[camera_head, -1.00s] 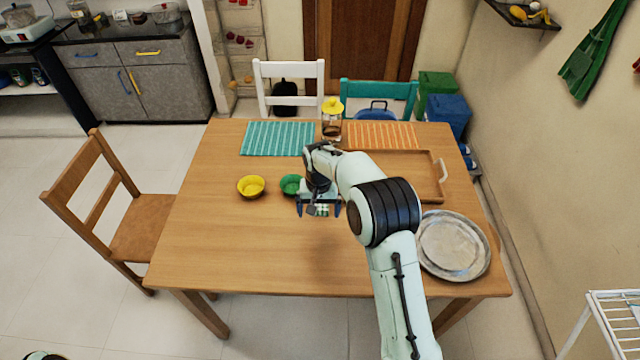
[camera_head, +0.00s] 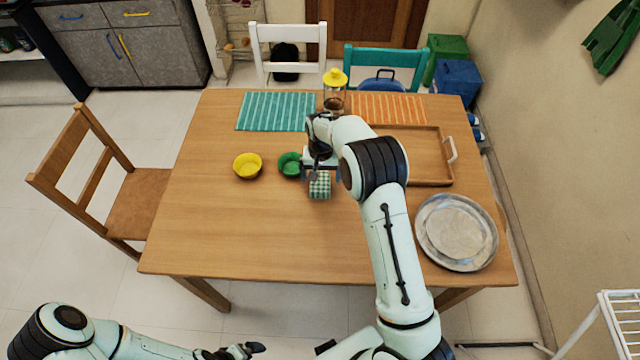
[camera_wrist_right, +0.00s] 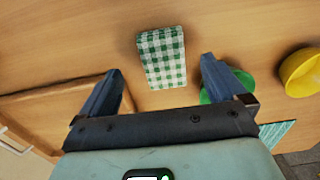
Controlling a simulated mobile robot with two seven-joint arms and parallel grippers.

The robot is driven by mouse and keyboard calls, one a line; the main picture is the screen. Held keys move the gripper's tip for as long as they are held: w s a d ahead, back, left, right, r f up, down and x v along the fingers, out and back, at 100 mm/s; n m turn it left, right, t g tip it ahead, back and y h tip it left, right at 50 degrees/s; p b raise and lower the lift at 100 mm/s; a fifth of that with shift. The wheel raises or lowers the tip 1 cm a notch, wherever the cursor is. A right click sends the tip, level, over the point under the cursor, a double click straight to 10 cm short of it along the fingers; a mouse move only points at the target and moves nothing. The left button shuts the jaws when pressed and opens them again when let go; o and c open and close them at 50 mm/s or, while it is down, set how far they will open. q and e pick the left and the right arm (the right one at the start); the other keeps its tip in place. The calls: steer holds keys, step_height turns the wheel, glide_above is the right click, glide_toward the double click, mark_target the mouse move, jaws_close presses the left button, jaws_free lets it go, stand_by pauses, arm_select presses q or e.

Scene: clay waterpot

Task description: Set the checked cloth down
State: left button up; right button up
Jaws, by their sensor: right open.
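The green-and-white checked cloth (camera_head: 320,186) is a small folded block that appears to lie on the wooden table, in front of the green bowl. In the right wrist view the cloth (camera_wrist_right: 162,57) shows whole, beyond and between the spread fingertips, with no finger touching it that I can see. My right gripper (camera_wrist_right: 160,70) is open and empty; in the head view the gripper (camera_head: 320,172) is just behind the cloth, partly hidden by its own wrist. My left gripper (camera_head: 240,350) is low at the bottom edge, off the table; its jaws are unclear.
A green bowl (camera_head: 290,164) and a yellow bowl (camera_head: 247,166) stand left of the cloth. A wooden tray (camera_head: 432,183) and a metal plate (camera_head: 430,245) are on the right. A yellow-lidded jar (camera_head: 335,100) stands behind. The front of the table is clear.

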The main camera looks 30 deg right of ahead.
mark_target(320, 186)
steer(key=shift+w+a+f, duration=0.15)
steer(key=shift+f, duration=2.6)
steer(key=c, duration=1.1)
